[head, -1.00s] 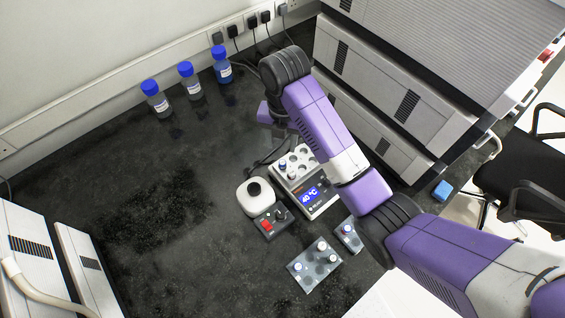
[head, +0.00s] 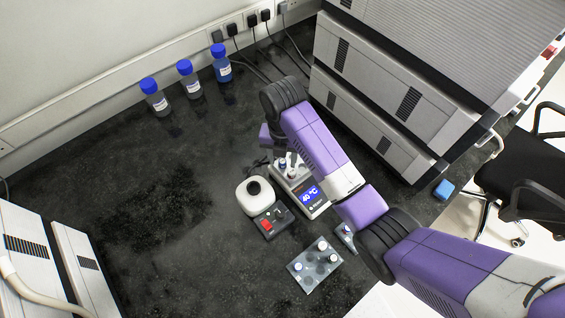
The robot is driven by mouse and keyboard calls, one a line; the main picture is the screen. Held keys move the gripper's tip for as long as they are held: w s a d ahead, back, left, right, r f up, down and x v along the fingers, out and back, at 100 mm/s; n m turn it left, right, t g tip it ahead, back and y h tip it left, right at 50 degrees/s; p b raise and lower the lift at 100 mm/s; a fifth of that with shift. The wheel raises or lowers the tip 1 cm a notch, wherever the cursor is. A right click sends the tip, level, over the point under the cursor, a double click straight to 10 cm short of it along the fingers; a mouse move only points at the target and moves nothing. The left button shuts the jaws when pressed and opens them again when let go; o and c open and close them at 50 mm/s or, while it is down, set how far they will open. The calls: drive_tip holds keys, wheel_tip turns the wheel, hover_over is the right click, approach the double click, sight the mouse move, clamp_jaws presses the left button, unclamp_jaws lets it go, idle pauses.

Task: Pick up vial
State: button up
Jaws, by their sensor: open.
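A heater block (head: 312,205) with a blue "40 °C" display stands mid-bench. Small capped vials stand upright in its top: one with a blue-ish cap (head: 282,164) and one with a reddish cap (head: 292,174). My gripper (head: 290,159) is over the back of the block, pointing down, close to these vials. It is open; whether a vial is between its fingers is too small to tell. My wrist and forearm hide part of the block. A grey rack (head: 313,279) in front holds several more vials. I cannot tell which vial is meant.
A white mixer (head: 255,201) with a red switch stands left of the block. A smaller rack (head: 346,237) is partly behind my arm. Stacked grey instruments (head: 385,110) rise at the right. Blue-capped bottles (head: 188,84) stand along the wall.

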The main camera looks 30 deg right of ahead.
clamp_jaws()
drive_tip(key=shift+r, duration=0.1)
